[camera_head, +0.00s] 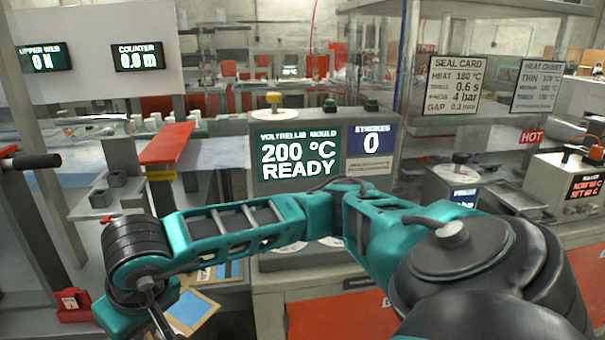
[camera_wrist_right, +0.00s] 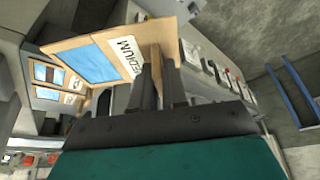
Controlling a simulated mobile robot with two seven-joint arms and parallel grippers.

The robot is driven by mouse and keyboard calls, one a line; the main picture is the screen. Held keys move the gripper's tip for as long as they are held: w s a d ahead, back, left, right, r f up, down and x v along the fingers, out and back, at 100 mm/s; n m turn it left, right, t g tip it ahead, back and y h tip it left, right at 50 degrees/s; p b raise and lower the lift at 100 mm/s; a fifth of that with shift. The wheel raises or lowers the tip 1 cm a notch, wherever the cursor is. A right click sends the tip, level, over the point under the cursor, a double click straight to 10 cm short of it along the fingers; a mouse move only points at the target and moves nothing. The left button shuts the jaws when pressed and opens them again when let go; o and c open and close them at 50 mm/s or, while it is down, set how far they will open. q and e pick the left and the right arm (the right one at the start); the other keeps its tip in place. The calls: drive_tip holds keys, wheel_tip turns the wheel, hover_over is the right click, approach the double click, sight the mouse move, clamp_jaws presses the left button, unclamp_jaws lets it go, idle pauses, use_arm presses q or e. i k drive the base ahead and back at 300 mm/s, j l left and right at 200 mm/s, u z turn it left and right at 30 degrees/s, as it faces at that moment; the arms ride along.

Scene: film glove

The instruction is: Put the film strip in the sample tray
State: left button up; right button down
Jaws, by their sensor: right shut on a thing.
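My right gripper (camera_wrist_right: 158,76) is shut on a tan-framed card (camera_wrist_right: 120,27) with a blue panel and a label reading "MEDIUM". The card sticks out to the left of the fingers in the right wrist view. In the head view my right arm crosses the front, and its fingers are not clearly visible. A tan card with a blue panel (camera_head: 190,311) shows beside its wrist there; I cannot tell whether it is the held one. I cannot single out a film strip or a sample tray with certainty. My left gripper is not in view.
More tan-framed blue cards (camera_wrist_right: 47,75) lie beyond the held card. A machine with a "200 °C READY" display (camera_head: 299,156) stands behind my arm. A red bar (camera_head: 167,143) and grey blocks (camera_head: 119,190) are at the left. A box marked hot (camera_head: 570,186) stands at the right.

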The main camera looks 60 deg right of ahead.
sight(512, 195)
drive_tip(key=k+l+z, duration=0.15)
drive_tip(key=z, duration=0.25)
drive_tip(key=k+l+z, duration=0.1)
drive_tip(key=z, duration=0.25)
drive_tip(key=k+l+z, duration=0.15)
drive_tip(key=l, duration=0.25)
drive_tip(key=k+l+z, duration=0.15)
drive_tip(key=l, duration=0.2)
drive_tip(key=k+l, duration=0.1)
drive_tip(key=l, duration=0.4)
drive_tip(key=k+l+z, duration=0.1)
drive_tip(key=l, duration=0.4)
drive_tip(key=k+l, duration=0.15)
drive_tip(key=l, duration=0.35)
